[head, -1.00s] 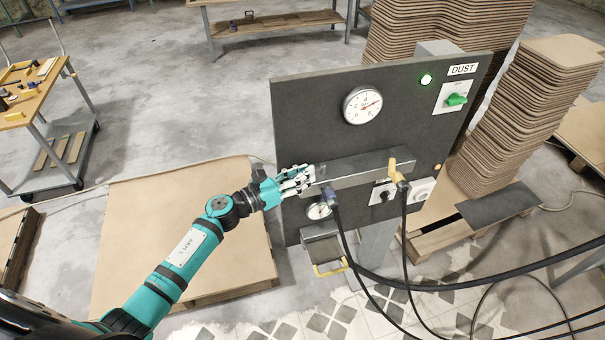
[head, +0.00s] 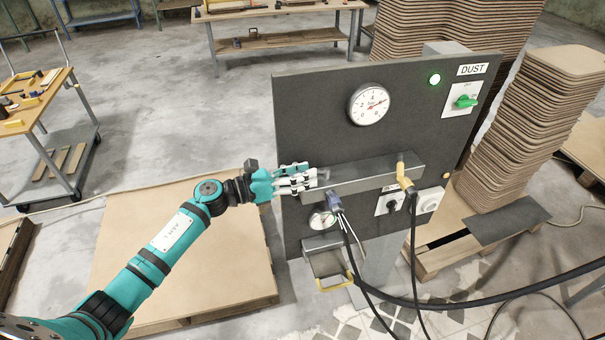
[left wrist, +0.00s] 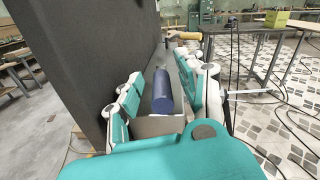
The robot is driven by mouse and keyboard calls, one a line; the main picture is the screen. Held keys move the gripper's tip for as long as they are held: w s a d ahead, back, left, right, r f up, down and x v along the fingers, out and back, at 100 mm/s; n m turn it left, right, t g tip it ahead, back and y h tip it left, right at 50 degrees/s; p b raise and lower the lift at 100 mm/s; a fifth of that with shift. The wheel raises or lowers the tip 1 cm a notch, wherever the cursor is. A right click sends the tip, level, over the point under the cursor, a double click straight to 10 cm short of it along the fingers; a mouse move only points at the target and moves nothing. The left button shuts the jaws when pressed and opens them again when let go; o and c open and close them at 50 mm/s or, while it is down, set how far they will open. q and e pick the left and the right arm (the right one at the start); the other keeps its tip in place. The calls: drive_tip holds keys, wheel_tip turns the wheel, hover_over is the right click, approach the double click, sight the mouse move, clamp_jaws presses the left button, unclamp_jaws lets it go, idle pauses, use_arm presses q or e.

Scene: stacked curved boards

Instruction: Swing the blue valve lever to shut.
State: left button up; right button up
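The blue valve lever (head: 334,202) hangs down below the left part of the grey manifold bar on the dark panel (head: 300,110). My left gripper (head: 312,178) is at the left end of the bar, up and left of the lever. In the left wrist view, the blue handle (left wrist: 162,92) shows beyond and between the spread fingers (left wrist: 160,98), with gaps on both sides. The fingers are open and do not visibly grip it. Contact with the bar cannot be told. My right gripper is not in view.
A yellow lever (head: 404,174) sits at the bar's right end. The panel carries a large gauge (head: 370,104), a small gauge (head: 321,219) and a green switch (head: 465,101). Black hoses (head: 414,255) hang below. Stacked boards (head: 535,120) stand on the right.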

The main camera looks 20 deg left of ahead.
use_arm(q)
drive_tip(key=v, duration=1.2)
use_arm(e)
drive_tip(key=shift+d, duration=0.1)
